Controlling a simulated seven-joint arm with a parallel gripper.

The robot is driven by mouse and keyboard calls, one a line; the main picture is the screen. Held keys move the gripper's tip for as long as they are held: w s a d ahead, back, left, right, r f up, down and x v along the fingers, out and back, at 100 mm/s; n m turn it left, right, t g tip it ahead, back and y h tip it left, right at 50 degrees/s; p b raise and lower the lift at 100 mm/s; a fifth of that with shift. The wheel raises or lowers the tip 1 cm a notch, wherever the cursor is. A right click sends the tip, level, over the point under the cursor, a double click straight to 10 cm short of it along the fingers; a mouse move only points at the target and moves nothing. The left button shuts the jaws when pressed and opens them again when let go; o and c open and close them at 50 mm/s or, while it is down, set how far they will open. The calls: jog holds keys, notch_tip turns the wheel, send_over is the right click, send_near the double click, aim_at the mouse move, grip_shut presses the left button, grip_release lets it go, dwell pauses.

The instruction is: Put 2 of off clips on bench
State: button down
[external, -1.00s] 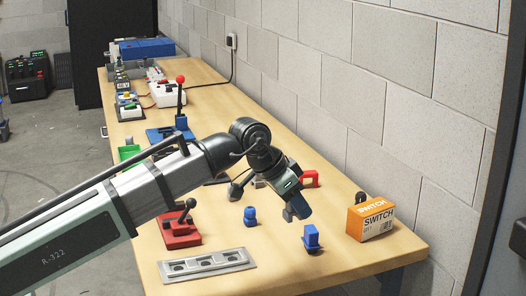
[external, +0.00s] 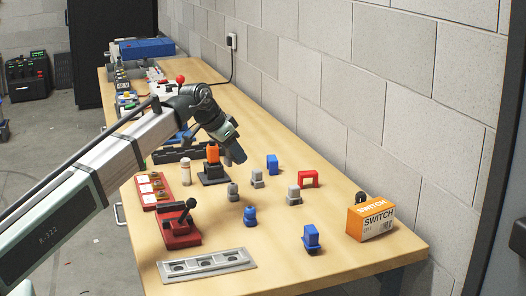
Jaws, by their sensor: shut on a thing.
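My gripper (external: 234,156) is above the middle of the bench (external: 285,255), pointing down and right. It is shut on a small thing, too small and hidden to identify. Small clip-like pieces stand on the bench. The blue ones are at the back (external: 272,165), the middle (external: 250,216) and the front right (external: 311,238). The grey ones are a left piece (external: 233,191), a middle piece (external: 257,178) and a right piece (external: 294,195). A red bridge-shaped piece (external: 308,178) stands near the wall. I cannot read which pieces are off clips.
An orange switch box (external: 371,219) stands at the right edge. A red lever switch (external: 180,225), a grey socket plate (external: 206,265), a red panel (external: 154,190) and an orange-topped switch (external: 213,154) line the left.

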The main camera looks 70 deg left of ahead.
jog(key=s+a+n, duration=0.1)
jog(key=s+a, duration=0.7)
jog(key=a, duration=0.4)
jog(key=s+a+y, duration=0.1)
jog(key=s+a, duration=0.7)
jog(key=a, duration=0.4)
jog(key=s+a+n, duration=0.1)
jog(key=s+a, duration=0.8)
jog(key=a, duration=0.3)
jog(key=shift+s+a+f, duration=0.1)
jog(key=shift+s+f, duration=0.05)
jog(key=shift+f, duration=5.8)
jog(key=shift+f, duration=0.4)
jog(key=c, duration=0.8)
grip_release()
jog(key=shift+c, duration=0.2)
jog(key=shift+o, duration=0.5)
jog(key=shift+d, duration=0.2)
